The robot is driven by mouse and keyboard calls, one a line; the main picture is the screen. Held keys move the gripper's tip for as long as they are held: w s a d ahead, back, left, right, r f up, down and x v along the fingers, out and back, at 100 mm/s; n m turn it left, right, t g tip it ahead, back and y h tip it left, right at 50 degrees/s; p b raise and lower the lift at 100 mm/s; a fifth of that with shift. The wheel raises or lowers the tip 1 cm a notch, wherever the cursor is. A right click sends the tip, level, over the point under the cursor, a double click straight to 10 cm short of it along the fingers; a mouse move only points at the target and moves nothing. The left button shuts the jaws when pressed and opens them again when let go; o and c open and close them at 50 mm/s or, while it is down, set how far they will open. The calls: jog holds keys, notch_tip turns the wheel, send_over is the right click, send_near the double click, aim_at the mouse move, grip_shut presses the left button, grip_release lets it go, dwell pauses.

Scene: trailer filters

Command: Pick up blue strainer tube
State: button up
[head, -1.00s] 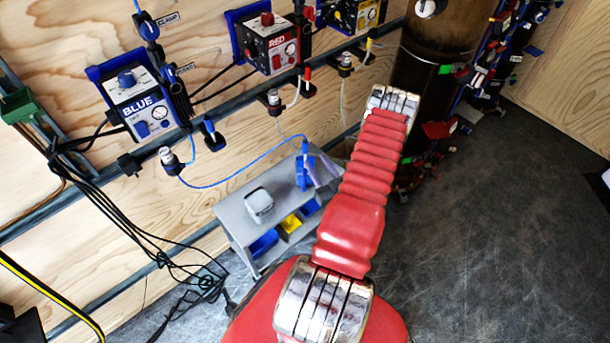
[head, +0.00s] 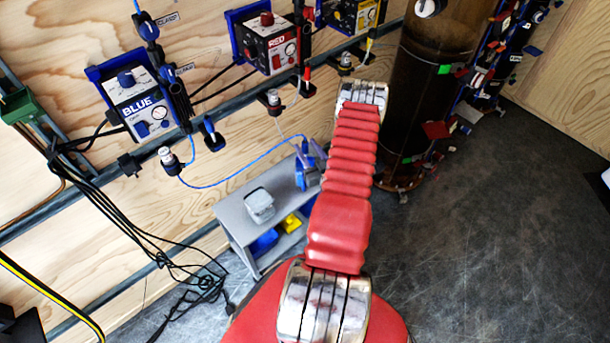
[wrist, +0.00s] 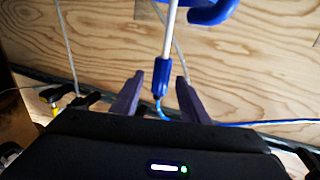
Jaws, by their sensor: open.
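The blue strainer tube shows in the wrist view as a pale rod with a blue lower end (wrist: 161,76) and a blue curved part (wrist: 212,11) at the top. The blue end stands between the two purple fingers of my open gripper (wrist: 160,85), with gaps visible at its sides. In the head view, the blue tube (head: 300,178) is at the right end of the grey stand (head: 236,219). My gripper (head: 314,149) is beside it there, partly hidden by my red arm.
A blue hose (head: 231,180) runs from the wall fitting (head: 167,157) towards the tube. A grey block (head: 260,205) sits on the stand, with blue and yellow bins below. A brown cylinder (head: 428,95) stands to the right. Black cables (head: 125,225) hang at left.

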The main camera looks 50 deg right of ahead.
jog(key=shift+w, duration=0.15)
jog(key=x, duration=0.5)
jog(key=shift+w+d+r, duration=0.1)
jog(key=shift+r, duration=0.1)
jog(key=shift+c, duration=0.6)
grip_shut()
dwell(0.3)
